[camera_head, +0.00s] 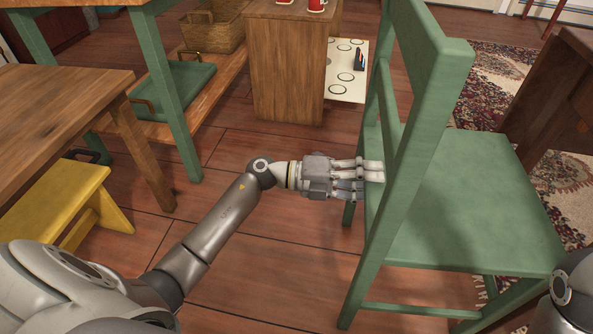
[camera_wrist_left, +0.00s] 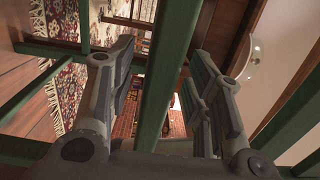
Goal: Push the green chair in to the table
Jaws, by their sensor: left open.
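The green chair (camera_head: 470,200) stands upright on the right, its back on the left side and its seat toward a dark wooden table (camera_head: 555,90) at the right edge. A floor gap shows between the seat and that table's visible part. My left gripper (camera_head: 374,177) is open at the chair's back, fingertips at its slats. In the left wrist view, a green bar of the chair (camera_wrist_left: 166,65) runs between the spread fingers of the gripper (camera_wrist_left: 162,85). Whether the fingers touch it I cannot tell. My right gripper is out of view.
A wooden table (camera_head: 60,110) and a yellow stool (camera_head: 60,200) stand on the left. A wooden cabinet (camera_head: 288,75) is behind my gripper. A patterned rug (camera_head: 495,85) lies behind and beyond the chair. Floor in front of my arm is clear.

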